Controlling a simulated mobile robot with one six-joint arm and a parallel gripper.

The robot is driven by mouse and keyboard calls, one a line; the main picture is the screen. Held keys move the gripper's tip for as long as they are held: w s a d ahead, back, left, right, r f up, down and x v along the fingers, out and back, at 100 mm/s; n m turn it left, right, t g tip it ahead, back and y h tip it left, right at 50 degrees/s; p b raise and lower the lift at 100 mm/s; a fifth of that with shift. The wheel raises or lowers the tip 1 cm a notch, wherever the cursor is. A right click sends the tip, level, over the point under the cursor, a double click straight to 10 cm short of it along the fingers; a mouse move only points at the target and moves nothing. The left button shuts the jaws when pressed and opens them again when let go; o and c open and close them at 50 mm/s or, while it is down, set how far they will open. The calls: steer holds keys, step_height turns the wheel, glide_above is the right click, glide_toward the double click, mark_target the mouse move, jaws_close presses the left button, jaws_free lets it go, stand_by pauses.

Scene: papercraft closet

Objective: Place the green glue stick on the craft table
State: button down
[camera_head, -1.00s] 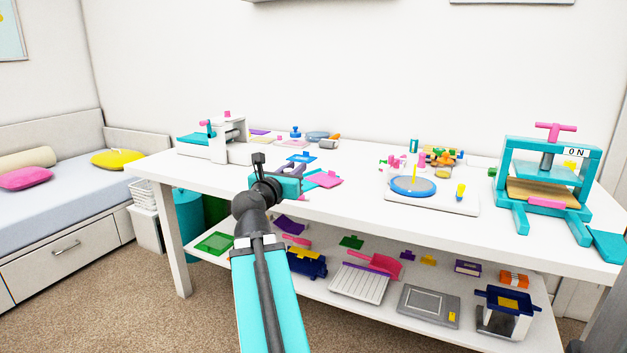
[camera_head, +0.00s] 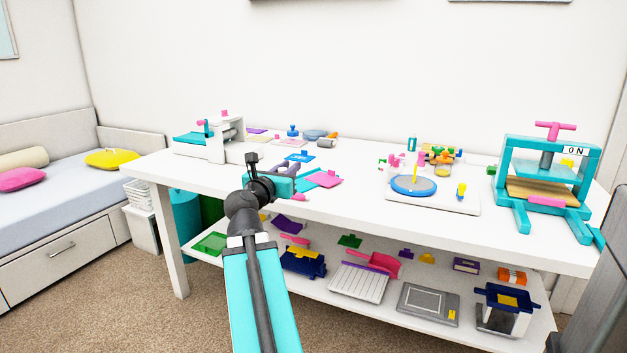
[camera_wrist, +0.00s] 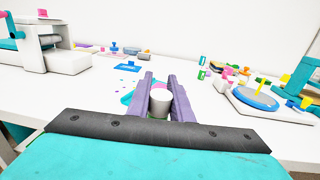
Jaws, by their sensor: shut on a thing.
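My gripper (camera_wrist: 160,82) has two purple fingers, shut on a pale grey-white cylinder (camera_wrist: 160,102) in the wrist view. A small upright green-teal cylinder (camera_head: 412,143) stands at the back of the table. It also shows in the wrist view (camera_wrist: 202,60).
Teal and pink sheets (camera_head: 328,179) lie by my gripper. A white machine (camera_head: 222,138) stands at left. A board with a blue disc (camera_head: 413,186) and a teal press (camera_head: 547,180) stand at right. The front middle of the tabletop is clear. A lower shelf (camera_head: 390,285) holds several tools.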

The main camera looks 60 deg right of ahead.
steer(key=s+d+m+g+p, duration=0.5)
steer(key=s+g+p, duration=0.3)
steer(key=s+p, duration=0.2)
steer(key=shift+d+r+m+g+y+p, duration=0.2)
steer(key=shift+d+m+g+y+p, duration=0.15)
steer(key=shift+d+p, duration=0.65)
steer(key=shift+a, duration=0.1)
steer(key=b, duration=0.2)
glide_above(362, 187)
steer(key=a, duration=0.1)
steer(key=shift+w+a+f, duration=0.1)
steer(key=shift+w+f, duration=0.05)
steer(key=shift+f, duration=0.5)
steer(key=f, duration=0.1)
steer(key=d+f, duration=0.1)
steer(key=shift+d+f+b, duration=0.1)
steer(key=shift+f+b, duration=0.25)
steer(key=shift+b, duration=0.05)
steer(key=shift+f, duration=0.45)
